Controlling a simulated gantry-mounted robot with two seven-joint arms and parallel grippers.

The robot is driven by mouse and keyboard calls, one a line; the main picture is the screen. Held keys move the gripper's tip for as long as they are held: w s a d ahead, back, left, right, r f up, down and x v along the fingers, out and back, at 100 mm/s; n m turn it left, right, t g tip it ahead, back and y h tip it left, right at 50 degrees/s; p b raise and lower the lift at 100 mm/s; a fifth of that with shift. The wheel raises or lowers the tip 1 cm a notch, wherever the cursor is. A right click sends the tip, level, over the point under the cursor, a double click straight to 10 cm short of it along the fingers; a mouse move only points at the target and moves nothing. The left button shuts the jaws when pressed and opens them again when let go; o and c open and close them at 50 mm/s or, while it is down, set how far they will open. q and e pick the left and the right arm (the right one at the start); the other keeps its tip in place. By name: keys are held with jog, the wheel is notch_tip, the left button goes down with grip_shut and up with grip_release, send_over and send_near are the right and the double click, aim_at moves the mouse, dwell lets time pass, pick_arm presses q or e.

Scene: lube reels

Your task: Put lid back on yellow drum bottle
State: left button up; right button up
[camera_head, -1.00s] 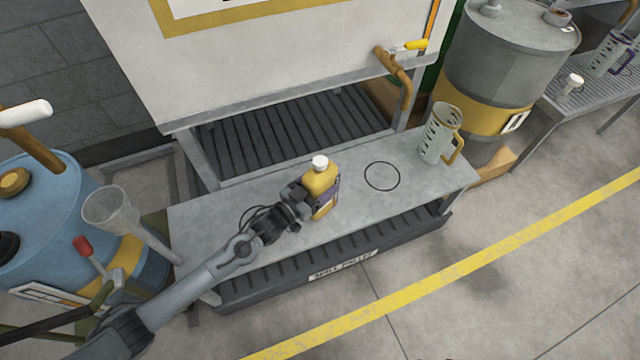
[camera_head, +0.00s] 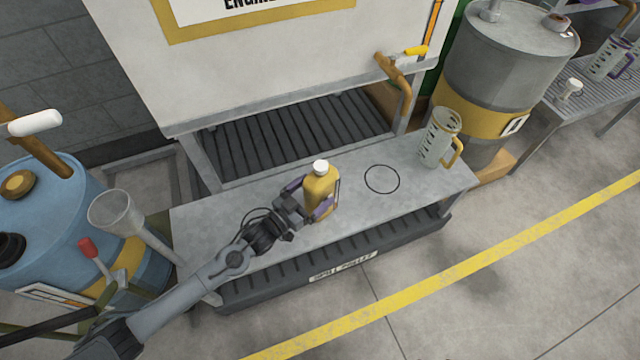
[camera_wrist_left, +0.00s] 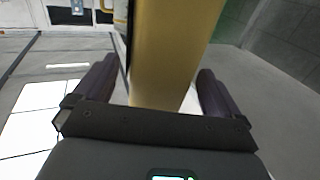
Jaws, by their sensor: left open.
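A yellow bottle (camera_head: 321,187) stands upright on the grey metal bench (camera_head: 225,215). A white lid (camera_head: 320,166) sits on its top; I cannot tell how tightly it is seated. My left gripper (camera_head: 309,198) is open at the bottle's left side, with one purple finger on each side of its body. In the left wrist view the yellow bottle body (camera_wrist_left: 170,55) stands between the two fingers of the left gripper (camera_wrist_left: 155,88), with gaps beside it. The bottle's top is out of that view. My right gripper is not in view.
A clear jug with a yellow handle (camera_head: 440,138) stands at the bench's right end, past a black circle marking (camera_head: 382,179). A funnel (camera_head: 112,210) and a blue drum (camera_head: 55,225) are at the left. A brown tap (camera_head: 392,70) hangs above the bench.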

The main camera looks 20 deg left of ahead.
pick_arm(q)
jog(key=p+v, duration=0.2)
jog(key=v, duration=0.5)
jog(key=shift+s+a+r+p, duration=0.1)
jog(key=shift+s+p, duration=0.15)
jog(key=shift+p, duration=0.15)
jog(key=shift+v, duration=0.75)
jog(key=s+r+n+g+y, duration=0.2)
jog(key=s+g+y, duration=0.5)
jog(key=s, duration=1.4)
jog(key=g, duration=0.5)
jog(key=shift+s+d+r+n+g, duration=0.25)
jog(key=shift+s+d+n+g, duration=0.1)
jog(key=shift+d+n+g, duration=0.05)
